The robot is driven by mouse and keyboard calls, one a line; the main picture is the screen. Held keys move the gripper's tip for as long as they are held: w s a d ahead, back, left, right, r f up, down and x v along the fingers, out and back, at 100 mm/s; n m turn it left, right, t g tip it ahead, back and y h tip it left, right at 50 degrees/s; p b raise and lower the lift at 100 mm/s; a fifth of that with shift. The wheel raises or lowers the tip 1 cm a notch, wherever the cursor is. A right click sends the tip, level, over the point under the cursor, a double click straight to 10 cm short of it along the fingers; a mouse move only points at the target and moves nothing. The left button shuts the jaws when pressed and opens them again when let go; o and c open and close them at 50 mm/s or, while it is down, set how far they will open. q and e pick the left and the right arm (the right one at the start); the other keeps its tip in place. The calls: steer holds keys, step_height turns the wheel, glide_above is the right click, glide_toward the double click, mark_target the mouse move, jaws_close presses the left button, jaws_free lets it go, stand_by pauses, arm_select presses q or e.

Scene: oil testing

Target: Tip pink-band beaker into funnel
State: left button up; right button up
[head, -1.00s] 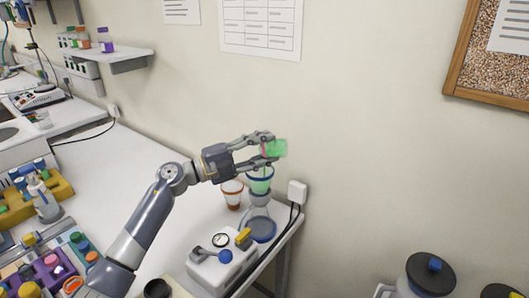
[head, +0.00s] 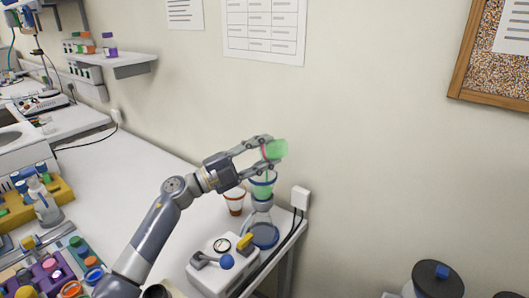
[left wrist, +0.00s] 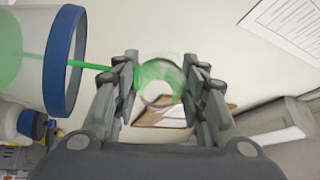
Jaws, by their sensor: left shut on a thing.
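The pink-band beaker (head: 279,149) holds green liquid and is tilted over the funnel in the head view. My left gripper (head: 268,152) is shut on it around its band. The funnel (head: 263,187) has a blue rim, stands just below the beaker and has green in it. It sits on a clear vessel with a dark blue base (head: 262,235). In the left wrist view the beaker (left wrist: 160,72) is between the fingers (left wrist: 163,85), and a thin green stream runs from it into the blue-rimmed funnel (left wrist: 66,60). My right gripper is not in view.
An orange-banded cup (head: 235,203) stands left of the funnel. A white device with a gauge (head: 215,262) is in front of it. A wall socket (head: 301,197) is close on the right, by the bench edge. The bench middle (head: 125,175) is clear.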

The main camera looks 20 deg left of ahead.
arm_select(q)
steer(key=shift+r, duration=0.1)
stand_by(0.5)
